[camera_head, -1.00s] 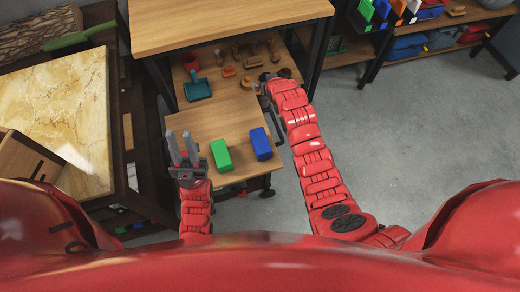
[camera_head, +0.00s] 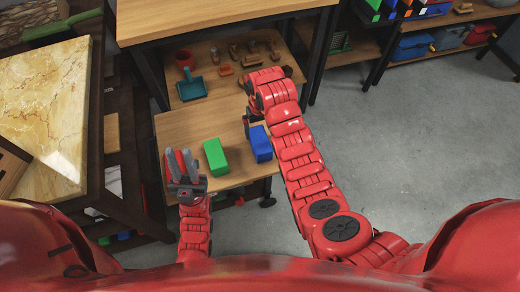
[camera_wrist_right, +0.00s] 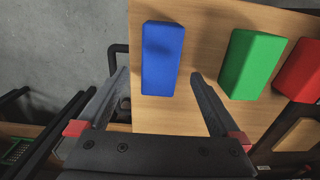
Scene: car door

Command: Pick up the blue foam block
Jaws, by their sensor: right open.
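The blue foam block (camera_head: 260,143) lies on the wooden cart top, right of a green block (camera_head: 215,157). It also shows in the right wrist view (camera_wrist_right: 163,58), ahead of and between the fingertips. My right gripper (camera_head: 249,118) is open and empty beside the block's far end. In the right wrist view the right gripper (camera_wrist_right: 159,77) has its two fingers spread, with the block apart from the palm. My left gripper (camera_head: 179,160) has its fingers apart at the cart's left edge, with a red block partly hidden behind it.
The cart top (camera_head: 193,122) is a small wooden surface. A higher wooden table (camera_head: 200,12) stands above. A marble-topped table (camera_head: 45,100) is at left.

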